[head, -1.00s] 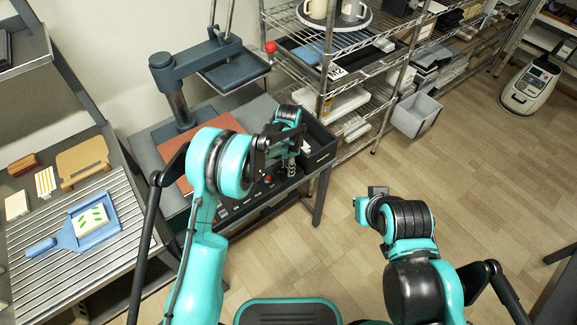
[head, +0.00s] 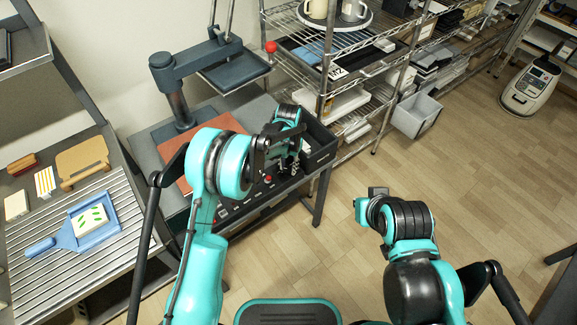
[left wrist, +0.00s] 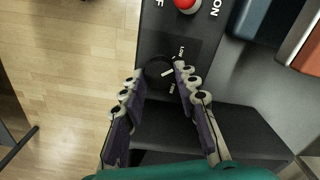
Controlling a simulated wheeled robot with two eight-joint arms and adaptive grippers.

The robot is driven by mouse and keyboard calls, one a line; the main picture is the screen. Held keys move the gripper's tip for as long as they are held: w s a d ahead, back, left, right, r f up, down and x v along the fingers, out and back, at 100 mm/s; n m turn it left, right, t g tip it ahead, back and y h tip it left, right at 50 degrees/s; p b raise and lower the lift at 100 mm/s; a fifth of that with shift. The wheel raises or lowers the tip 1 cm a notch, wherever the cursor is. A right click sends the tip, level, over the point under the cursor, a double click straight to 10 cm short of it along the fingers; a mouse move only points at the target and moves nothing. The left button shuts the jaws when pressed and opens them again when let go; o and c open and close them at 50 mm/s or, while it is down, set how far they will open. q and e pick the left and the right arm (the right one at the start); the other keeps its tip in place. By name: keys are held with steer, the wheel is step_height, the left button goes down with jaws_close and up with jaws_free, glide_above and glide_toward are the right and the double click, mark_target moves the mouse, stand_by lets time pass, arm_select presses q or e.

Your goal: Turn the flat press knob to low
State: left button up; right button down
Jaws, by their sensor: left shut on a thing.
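The black round knob (left wrist: 155,72) sits on the dark front panel of the press in the left wrist view. A white pointer mark shows on its right side, between the word LOW above right and a small label below that is hard to read. My left gripper (left wrist: 160,76) has its fingers on either side of the knob, closed on it. In the head view my left gripper (head: 285,150) is at the right end of the press's front panel, and its arm hides the knob.
A red button (left wrist: 186,4) with ON beside it is near the knob. The flat press (head: 175,85) stands behind my left arm. A black bin (head: 318,148) is close by my left gripper. A wire shelf (head: 325,90) stands behind. The floor at right is open.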

mark_target(288, 168)
arm_select(q)
steer(key=shift+n, duration=1)
steer(key=o, duration=1.2)
steer(key=shift+c, duration=0.2)
step_height(288, 168, up, 12)
